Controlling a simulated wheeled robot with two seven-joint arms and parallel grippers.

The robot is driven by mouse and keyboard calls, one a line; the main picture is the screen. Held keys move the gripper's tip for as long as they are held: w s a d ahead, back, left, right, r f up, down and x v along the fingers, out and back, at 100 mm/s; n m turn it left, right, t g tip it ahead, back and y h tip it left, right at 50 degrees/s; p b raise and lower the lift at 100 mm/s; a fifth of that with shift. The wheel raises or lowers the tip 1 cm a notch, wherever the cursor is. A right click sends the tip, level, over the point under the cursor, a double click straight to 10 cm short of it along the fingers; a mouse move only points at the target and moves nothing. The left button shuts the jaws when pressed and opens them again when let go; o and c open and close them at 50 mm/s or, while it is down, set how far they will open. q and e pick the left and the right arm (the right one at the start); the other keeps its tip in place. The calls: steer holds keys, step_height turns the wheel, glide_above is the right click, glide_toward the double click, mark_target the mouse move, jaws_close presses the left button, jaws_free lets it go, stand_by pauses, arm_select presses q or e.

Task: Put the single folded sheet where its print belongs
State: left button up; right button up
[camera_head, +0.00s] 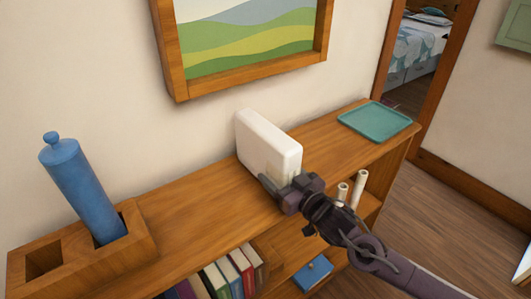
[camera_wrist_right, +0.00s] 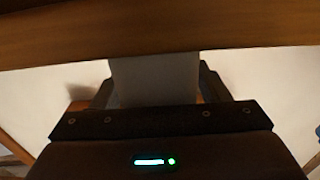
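The folded sheet (camera_head: 268,146) is a thick white slab standing upright on the wooden shelf top, close to the wall. I see no print on its visible faces. My right gripper (camera_head: 284,184) is at the sheet's near lower end, with a finger on either side. In the right wrist view the sheet (camera_wrist_right: 155,78) fills the gap between the fingers of the gripper (camera_wrist_right: 156,88), which appear to touch both sides. Whether its lower edge still rests on the wood is hard to tell. My left gripper is out of view.
A teal tray (camera_head: 376,121) lies on the shelf's right end. A blue cylinder (camera_head: 80,188) stands in a wooden holder (camera_head: 135,255) at left. Books (camera_head: 230,277) and a blue box (camera_head: 313,273) sit below. A framed landscape (camera_head: 245,40) hangs above. A bed (camera_head: 418,45) shows through the doorway.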

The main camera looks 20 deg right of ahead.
steer(key=c, duration=1.2)
steer(key=shift+r, duration=0.15)
steer(key=shift+c, duration=1)
